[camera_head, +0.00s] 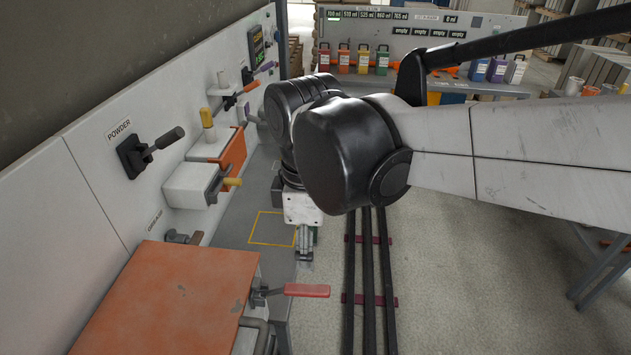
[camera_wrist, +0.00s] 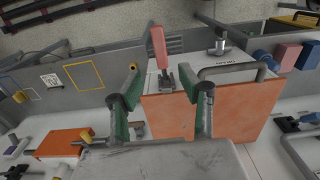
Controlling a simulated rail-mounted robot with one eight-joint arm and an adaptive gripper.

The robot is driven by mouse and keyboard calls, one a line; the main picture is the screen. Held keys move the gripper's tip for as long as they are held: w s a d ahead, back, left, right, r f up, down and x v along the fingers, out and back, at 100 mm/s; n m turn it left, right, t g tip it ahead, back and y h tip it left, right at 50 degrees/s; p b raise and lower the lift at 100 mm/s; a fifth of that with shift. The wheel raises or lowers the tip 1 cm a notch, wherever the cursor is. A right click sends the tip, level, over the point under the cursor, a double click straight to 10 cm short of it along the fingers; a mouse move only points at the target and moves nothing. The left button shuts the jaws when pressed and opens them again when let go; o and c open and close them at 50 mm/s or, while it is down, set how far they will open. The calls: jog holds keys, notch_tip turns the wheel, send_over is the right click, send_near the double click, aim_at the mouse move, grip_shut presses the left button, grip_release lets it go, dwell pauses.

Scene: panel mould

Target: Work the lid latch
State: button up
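The lid latch has a red handle (camera_head: 305,290) with a grey metal base, mounted at the right side of the orange lid (camera_head: 165,300) in the head view. In the wrist view the red handle (camera_wrist: 158,47) stands beyond my fingertips, roughly midway between them, with its metal base (camera_wrist: 165,82) at the edge of the orange lid (camera_wrist: 240,112). My gripper (camera_wrist: 160,78) is open, its green-padded fingers apart with nothing between them that I can see held. In the head view my gripper (camera_head: 304,258) hangs just behind the handle, partly hidden by my arm.
A grey bar handle (camera_wrist: 240,70) sits beside the latch on the box front. On the white panel are a black POWDER lever (camera_head: 150,152) and a white box with a yellow-handled latch (camera_head: 232,182). Floor rails (camera_head: 368,280) run to the right of the panel.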

aim_at(309, 288)
notch_tip(309, 288, down, 12)
dwell(0.6)
grip_shut()
